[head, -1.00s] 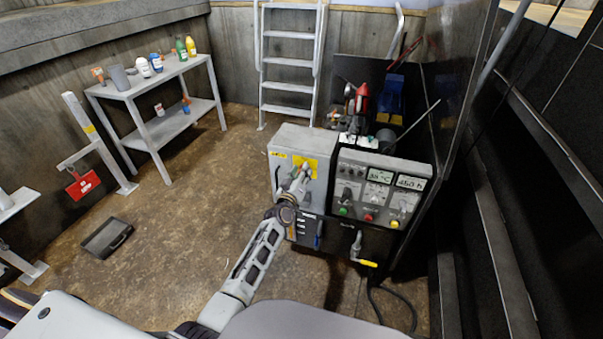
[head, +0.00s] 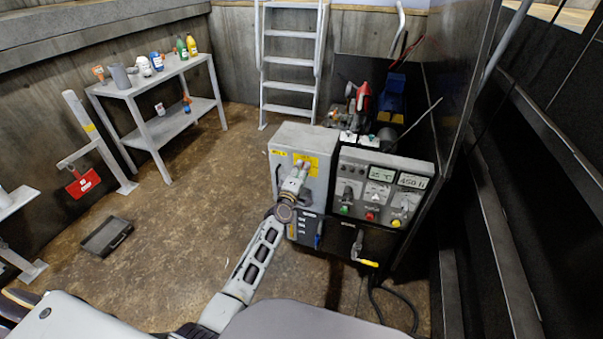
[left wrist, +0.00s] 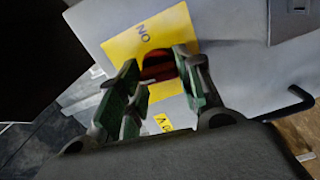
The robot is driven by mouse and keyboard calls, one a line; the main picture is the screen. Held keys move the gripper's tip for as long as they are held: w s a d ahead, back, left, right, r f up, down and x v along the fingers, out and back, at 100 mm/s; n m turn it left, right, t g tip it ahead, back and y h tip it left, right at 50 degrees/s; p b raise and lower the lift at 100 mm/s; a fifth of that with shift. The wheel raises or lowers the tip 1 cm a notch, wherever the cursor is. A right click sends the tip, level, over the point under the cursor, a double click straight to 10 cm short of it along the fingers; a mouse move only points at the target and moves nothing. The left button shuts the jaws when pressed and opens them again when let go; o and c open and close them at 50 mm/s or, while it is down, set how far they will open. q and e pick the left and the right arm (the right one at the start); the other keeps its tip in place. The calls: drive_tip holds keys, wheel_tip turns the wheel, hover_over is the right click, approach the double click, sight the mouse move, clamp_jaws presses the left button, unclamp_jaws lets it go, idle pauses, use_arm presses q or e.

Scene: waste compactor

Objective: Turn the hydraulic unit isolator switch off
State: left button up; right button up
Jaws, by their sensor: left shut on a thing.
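The isolator switch (left wrist: 160,68) shows as a dark red handle on a yellow plate (left wrist: 168,28) marked "ON" at its upper left. In the head view the yellow plate (head: 312,160) is on the front of a grey cabinet (head: 290,138), and my gripper mostly hides the switch. My left gripper (head: 301,168) is at the plate. In the left wrist view its fingers (left wrist: 160,80) sit on either side of the red handle, shut on it. The handle's exact angle is partly hidden by the fingers. My right gripper is not in view.
A control panel (head: 382,172) with displays, buttons and knobs adjoins the cabinet on the right. A yellow-ended crank handle (head: 367,262) sticks out below it. A ladder (head: 290,62) stands behind. A shelf table (head: 150,84) with bottles is at left. The floor between is mostly clear.

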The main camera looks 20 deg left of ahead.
use_arm(q)
drive_tip(key=shift+f+n, duration=0.1)
drive_tip(key=shift+n, duration=0.7)
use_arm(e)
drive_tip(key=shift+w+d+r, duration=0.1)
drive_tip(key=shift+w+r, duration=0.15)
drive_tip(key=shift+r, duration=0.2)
use_arm(q)
drive_tip(key=o, duration=0.9)
drive_tip(key=shift+o, duration=0.6)
drive_tip(key=s, duration=1.2)
drive_tip(key=shift+a, duration=0.25)
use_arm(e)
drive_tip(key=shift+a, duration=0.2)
